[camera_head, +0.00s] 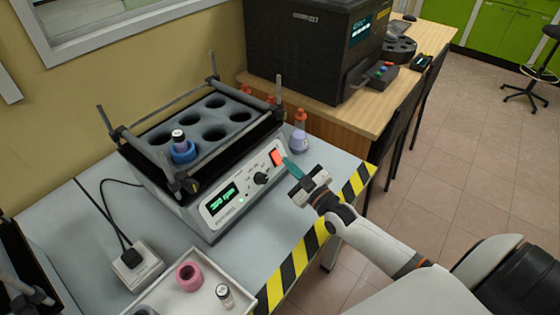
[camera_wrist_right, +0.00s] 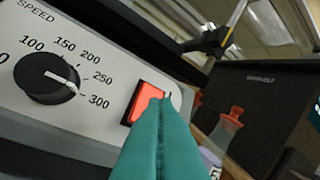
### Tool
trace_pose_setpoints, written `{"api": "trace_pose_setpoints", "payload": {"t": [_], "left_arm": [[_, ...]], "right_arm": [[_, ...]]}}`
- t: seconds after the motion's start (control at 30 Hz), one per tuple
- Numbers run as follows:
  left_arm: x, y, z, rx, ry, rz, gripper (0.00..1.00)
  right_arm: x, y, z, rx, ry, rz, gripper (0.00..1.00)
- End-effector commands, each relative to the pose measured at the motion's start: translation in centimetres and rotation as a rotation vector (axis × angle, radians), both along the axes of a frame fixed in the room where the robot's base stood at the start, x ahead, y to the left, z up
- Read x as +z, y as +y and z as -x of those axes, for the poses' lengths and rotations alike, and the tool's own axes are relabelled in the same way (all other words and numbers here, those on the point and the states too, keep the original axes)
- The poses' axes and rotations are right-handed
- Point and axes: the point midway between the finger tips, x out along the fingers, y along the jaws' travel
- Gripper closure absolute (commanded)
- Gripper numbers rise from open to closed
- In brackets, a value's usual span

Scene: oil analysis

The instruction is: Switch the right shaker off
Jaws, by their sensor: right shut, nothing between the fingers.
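The right shaker (camera_head: 215,195) stands on the grey table with a green lit display (camera_head: 223,199) that seems to read 300 rpm. Its speed knob (camera_head: 261,178) also shows in the right wrist view (camera_wrist_right: 48,78). Its red lit power switch (camera_head: 277,157) sits at the right end of the front panel. My right gripper (camera_head: 291,168) is shut and empty, its teal fingertips right at the switch. In the right wrist view the fingers (camera_wrist_right: 158,140) cover the lower right of the red switch (camera_wrist_right: 143,99); I cannot tell whether they touch it. My left gripper is not in view.
A vial in a blue ring (camera_head: 183,152) sits in the shaker's rack. A white tray (camera_head: 170,284) with a pink ring (camera_head: 189,276) and a vial (camera_head: 224,295) is in front. A round flask (camera_head: 299,141) stands behind the switch end. Striped tape (camera_head: 297,258) marks the table edge.

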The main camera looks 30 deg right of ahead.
Motion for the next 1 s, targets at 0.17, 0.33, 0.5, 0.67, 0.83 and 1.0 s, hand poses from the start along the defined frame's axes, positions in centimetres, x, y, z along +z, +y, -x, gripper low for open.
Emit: {"api": "trace_pose_setpoints", "payload": {"t": [0.17,0.33,0.5,0.67,0.83,1.0], "left_arm": [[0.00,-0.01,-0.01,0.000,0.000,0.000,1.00],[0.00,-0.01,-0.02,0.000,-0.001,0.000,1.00],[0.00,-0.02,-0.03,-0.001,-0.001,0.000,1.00],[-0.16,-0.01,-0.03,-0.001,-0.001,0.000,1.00],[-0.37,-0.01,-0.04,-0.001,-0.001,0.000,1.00],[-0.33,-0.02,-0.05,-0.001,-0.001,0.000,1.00]], "right_arm": [[0.00,0.00,0.00,0.000,0.000,0.000,1.00],[0.00,0.00,0.00,0.000,0.000,0.000,1.00],[0.00,0.00,-0.01,0.000,0.000,0.000,1.00],[-0.21,0.09,-0.20,0.000,0.000,-0.001,1.00],[-0.46,0.27,-0.64,0.000,-0.001,0.000,1.00],[-0.45,0.29,-0.66,0.000,0.000,0.001,1.00]]}}
